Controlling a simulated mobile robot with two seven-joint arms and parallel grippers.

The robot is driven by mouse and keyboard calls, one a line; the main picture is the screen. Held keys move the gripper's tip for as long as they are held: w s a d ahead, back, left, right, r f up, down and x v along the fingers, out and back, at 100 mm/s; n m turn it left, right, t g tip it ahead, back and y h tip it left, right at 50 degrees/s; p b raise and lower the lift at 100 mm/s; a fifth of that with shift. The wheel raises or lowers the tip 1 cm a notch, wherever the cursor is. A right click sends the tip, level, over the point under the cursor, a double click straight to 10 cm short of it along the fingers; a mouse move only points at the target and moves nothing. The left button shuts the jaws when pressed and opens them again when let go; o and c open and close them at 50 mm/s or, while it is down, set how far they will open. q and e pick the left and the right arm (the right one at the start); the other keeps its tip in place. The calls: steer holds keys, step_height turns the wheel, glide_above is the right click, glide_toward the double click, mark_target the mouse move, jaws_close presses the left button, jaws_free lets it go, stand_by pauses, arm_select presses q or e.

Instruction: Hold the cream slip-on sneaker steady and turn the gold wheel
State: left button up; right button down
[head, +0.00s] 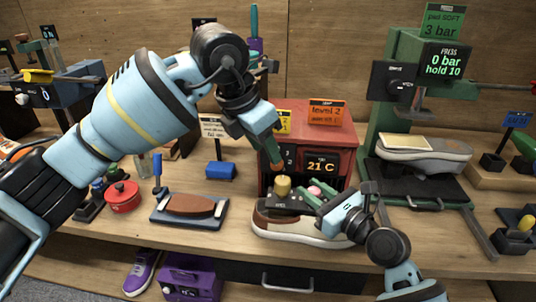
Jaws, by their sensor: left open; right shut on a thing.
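The cream slip-on sneaker (283,228), with a pale sole, lies on the bench in front of the red box. The gold wheel (283,186) stands on a dark block at the sneaker's upper side. A pink round part (314,191) is just right of it. My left gripper (276,164) points down from above, its orange-tipped finger just above or beside the gold wheel; contact cannot be told. It is open. My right gripper (312,200) reaches in from the right and is shut at the sneaker's upper edge; its fingers partly hide what they grip.
The red box (325,142) with a "21 C" display stands close behind. A green press (405,80) with a grey sneaker (445,158) is to the right. A brown-topped block on a tray (190,205) and a red pot (122,197) are left. The bench's front edge is close.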

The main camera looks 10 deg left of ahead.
steer(key=shift+f, duration=0.1)
steer(key=c, duration=1)
jaws_free()
steer(key=shift+c, duration=0.2)
steer(key=shift+d, duration=0.1)
steer(key=v, duration=1.2)
